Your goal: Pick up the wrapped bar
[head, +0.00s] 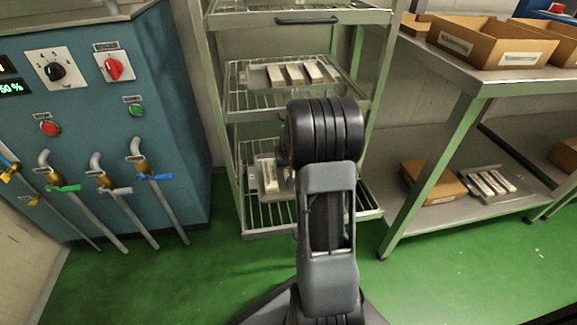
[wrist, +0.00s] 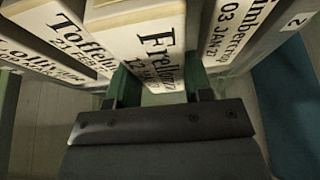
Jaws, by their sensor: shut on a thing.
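In the wrist view a pale bar (wrist: 140,35) with black lettering, read as "Frellun...", stands between the green pads of my gripper (wrist: 158,82). The gripper is shut on this bar near its close end. Another labelled bar, "Toffelu..." (wrist: 65,32), is close on the left, with one more beyond it. A bar with "03 JAN" (wrist: 225,30) is close on the right. In the head view my arm hides the gripper and the held bar. One pale bar (head: 269,177) shows left of my arm on the rack's lower shelf.
The wire rack's middle shelf (head: 240,105) bears a tray (head: 258,78) of pale bars. A blue machine (head: 150,60) with taps stands left. A metal table (head: 510,82) with cardboard boxes (head: 470,42) stands right; its lower shelf has another tray of bars (head: 490,183).

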